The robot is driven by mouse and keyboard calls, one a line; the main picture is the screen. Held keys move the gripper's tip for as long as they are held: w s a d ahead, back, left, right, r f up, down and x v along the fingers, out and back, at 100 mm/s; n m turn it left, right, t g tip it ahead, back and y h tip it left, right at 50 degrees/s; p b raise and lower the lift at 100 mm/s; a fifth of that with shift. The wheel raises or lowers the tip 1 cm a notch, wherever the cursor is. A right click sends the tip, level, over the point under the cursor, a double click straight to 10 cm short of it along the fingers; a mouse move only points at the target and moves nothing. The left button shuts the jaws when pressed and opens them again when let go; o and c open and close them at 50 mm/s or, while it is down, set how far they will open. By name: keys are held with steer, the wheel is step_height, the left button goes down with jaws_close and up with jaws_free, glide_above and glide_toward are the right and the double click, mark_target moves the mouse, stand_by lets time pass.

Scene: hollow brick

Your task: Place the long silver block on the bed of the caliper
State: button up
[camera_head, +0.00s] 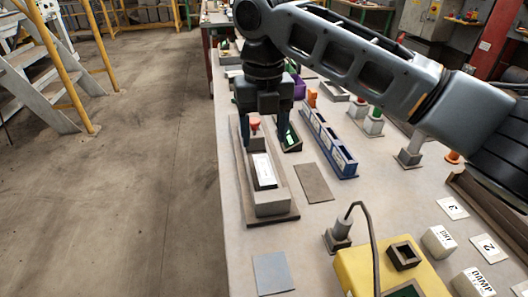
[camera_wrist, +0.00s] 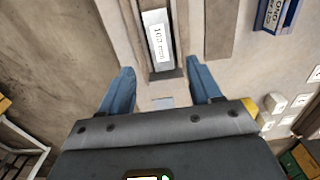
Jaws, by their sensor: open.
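The caliper (camera_head: 284,216) is a long grey-brown fixture on the bench, with a raised grey stop at its near end. A long silver block (camera_head: 263,160) with a white label lies lengthwise on its bed. In the wrist view the block (camera_wrist: 148,22) shows a label that seems to end in "mm", between the bed's side edges (camera_wrist: 181,30). My gripper (camera_head: 267,138) is open over the far part of the caliper, above the block and apart from it. Its blue fingers (camera_wrist: 162,67) stand wide on both sides in the wrist view. The far end of the bed is partly hidden by my gripper.
A blue rack (camera_head: 328,142) and a flat brown plate (camera_head: 313,182) lie right of the caliper. A grey plate (camera_head: 272,273) lies in front. A yellow box (camera_head: 388,268) with a bent cable stands near right. The bench's left edge runs close beside the caliper.

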steer(key=shift+r, duration=1.45)
